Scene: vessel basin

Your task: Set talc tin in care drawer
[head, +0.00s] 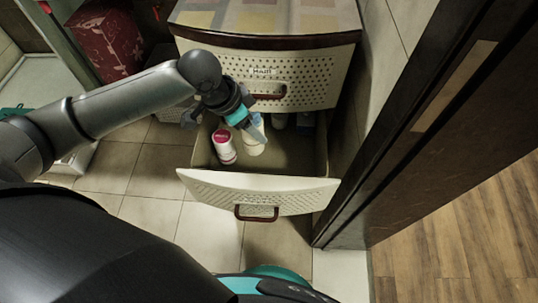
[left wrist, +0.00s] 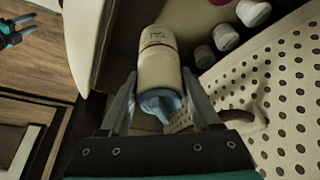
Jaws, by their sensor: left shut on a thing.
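My left gripper (head: 252,136) is over the open lower drawer (head: 262,192) and points down into it. It is shut on a cream cylindrical tin with a light blue end (left wrist: 160,58); in the left wrist view the blue end is between the fingers, toward my palm. In the head view the tin (head: 254,149) shows below the fingers, inside the drawer's outline. I cannot tell whether it touches the drawer floor. No label naming the open drawer is readable. My right gripper (left wrist: 16,31) appears small at the left wrist view's upper left; its jaw state is unclear.
A white bottle with a pink-red top (head: 224,147) stands in the drawer, left of the tin. Several pale containers stand toward the drawer's back. The shut upper drawer (head: 310,84), labelled HAIR, is above. A dark door frame (head: 410,120) stands close on the right.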

